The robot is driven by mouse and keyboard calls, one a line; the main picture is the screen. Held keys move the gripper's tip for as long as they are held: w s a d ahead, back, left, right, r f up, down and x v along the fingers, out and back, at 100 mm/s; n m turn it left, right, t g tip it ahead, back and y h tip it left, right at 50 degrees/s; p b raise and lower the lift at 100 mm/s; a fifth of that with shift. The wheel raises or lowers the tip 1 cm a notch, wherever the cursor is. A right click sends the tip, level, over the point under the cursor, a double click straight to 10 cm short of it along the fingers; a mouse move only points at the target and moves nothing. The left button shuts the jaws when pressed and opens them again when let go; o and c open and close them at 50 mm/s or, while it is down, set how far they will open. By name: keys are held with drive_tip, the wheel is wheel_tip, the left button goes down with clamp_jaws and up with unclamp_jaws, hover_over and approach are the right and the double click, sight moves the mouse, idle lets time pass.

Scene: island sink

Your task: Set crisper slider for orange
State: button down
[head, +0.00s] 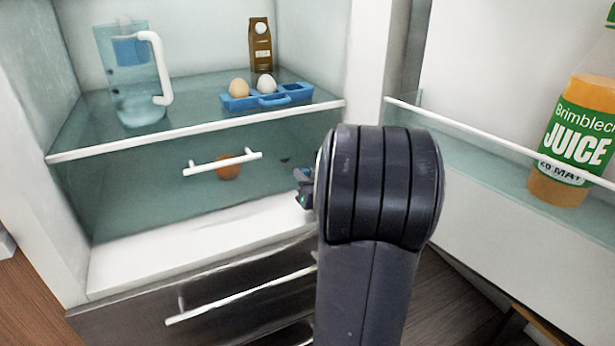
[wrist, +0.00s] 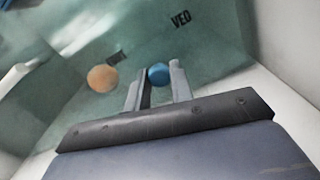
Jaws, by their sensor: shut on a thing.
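The crisper drawer (head: 130,185) has a clear teal front under the glass shelf in the open fridge. An orange (head: 228,168) shows through it behind the white handle bar; it also shows in the wrist view (wrist: 102,78), left of my fingers. A round blue slider knob (wrist: 159,75) sits between my fingertips on the drawer front. My gripper (head: 303,187) is at the right part of the drawer front, shut on this knob. Dark lettering (wrist: 180,19), perhaps a vegetable label, is above and right of the knob. The slider's track is not clearly visible.
On the shelf above stand a blue pitcher (head: 132,85), a blue egg tray (head: 290,95) with two eggs, and a brown carton (head: 260,45). A juice bottle (head: 580,135) stands in the open door's rack at right. A lower drawer handle (head: 240,295) sticks out below.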

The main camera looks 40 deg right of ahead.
sight(285, 174)
drive_tip(key=a+b, duration=0.3)
drive_tip(key=shift+w+f, duration=0.15)
drive_tip(key=shift+w, duration=0.25)
drive_tip(key=shift+w+a+r+b, duration=0.1)
drive_tip(key=shift+a+r+b, duration=0.15)
drive_tip(key=shift+a, duration=0.35)
drive_tip(key=c, duration=1.2)
unclamp_jaws()
drive_tip(key=shift+a, duration=0.1)
drive_tip(key=shift+f, duration=0.1)
drive_tip(key=p+v, duration=0.1)
drive_tip(key=v, duration=1)
drive_tip(key=shift+w, duration=0.1)
drive_tip(key=shift+w, duration=0.1)
